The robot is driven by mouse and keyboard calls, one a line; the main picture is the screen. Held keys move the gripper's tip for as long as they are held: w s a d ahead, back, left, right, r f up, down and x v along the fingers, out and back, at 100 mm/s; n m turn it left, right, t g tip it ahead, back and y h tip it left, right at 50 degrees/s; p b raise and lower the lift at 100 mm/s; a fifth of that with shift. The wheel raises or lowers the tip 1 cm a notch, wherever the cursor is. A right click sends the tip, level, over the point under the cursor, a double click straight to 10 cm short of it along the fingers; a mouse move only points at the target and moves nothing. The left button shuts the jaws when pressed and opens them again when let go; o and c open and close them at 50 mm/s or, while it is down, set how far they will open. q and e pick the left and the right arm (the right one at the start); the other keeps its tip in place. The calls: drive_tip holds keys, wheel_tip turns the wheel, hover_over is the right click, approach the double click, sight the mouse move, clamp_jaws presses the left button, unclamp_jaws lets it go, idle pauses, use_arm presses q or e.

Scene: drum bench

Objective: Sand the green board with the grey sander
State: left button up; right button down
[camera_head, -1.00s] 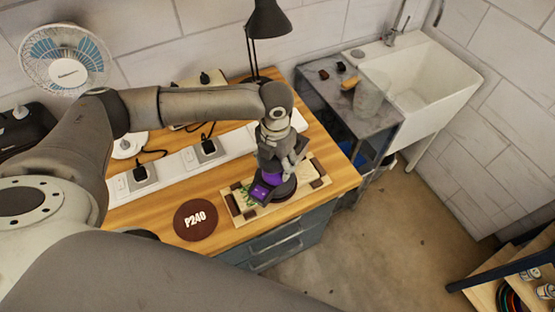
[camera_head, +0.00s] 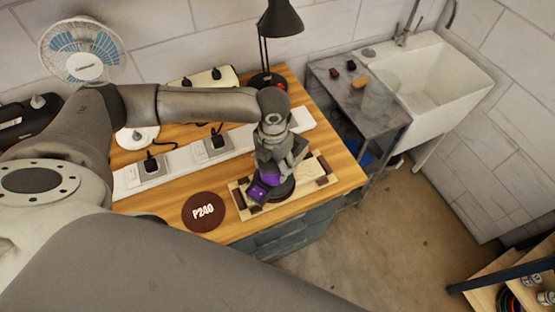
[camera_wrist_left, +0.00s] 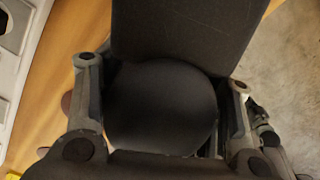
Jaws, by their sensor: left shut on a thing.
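My left gripper (camera_head: 277,160) is shut on the sander (camera_head: 285,189), which has a dark round base and purple parts. The sander is over the light wooden board (camera_head: 311,169) with dark brown blocks at its corners, near the bench's front edge. I cannot tell whether its base touches the board. No green surface shows on the board now; the sander hides its middle. In the left wrist view, the fingers stand either side of the sander's dark round body (camera_wrist_left: 160,105). My right gripper is not in view.
A brown P240 disc (camera_head: 204,211) lies left of the board. A white power strip (camera_head: 182,165) with plugs runs behind. A black lamp (camera_head: 277,30), a fan (camera_head: 82,50) and a sink (camera_head: 435,80) stand further back.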

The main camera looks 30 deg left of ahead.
use_arm(q)
drive_tip(key=shift+s+a+f, duration=0.15)
drive_tip(key=shift+s+a, duration=0.05)
drive_tip(key=shift+s, duration=0.1)
drive_tip(key=shift+s+a, duration=0.25)
drive_tip(key=shift+s, duration=0.1)
drive_tip(key=shift+s+a, duration=1)
drive_tip(key=shift+s, duration=0.15)
drive_tip(key=shift+a+r, duration=0.1)
drive_tip(key=shift+r, duration=0.1)
drive_tip(key=shift+w, duration=0.1)
drive_tip(key=shift+w+d, duration=1.4)
drive_tip(key=shift+w, duration=0.2)
drive_tip(key=shift+w+d, duration=0.15)
drive_tip(key=shift+w+d, duration=1.05)
drive_tip(key=shift+w, duration=0.25)
drive_tip(key=shift+c, duration=0.2)
drive_tip(key=shift+w, duration=0.1)
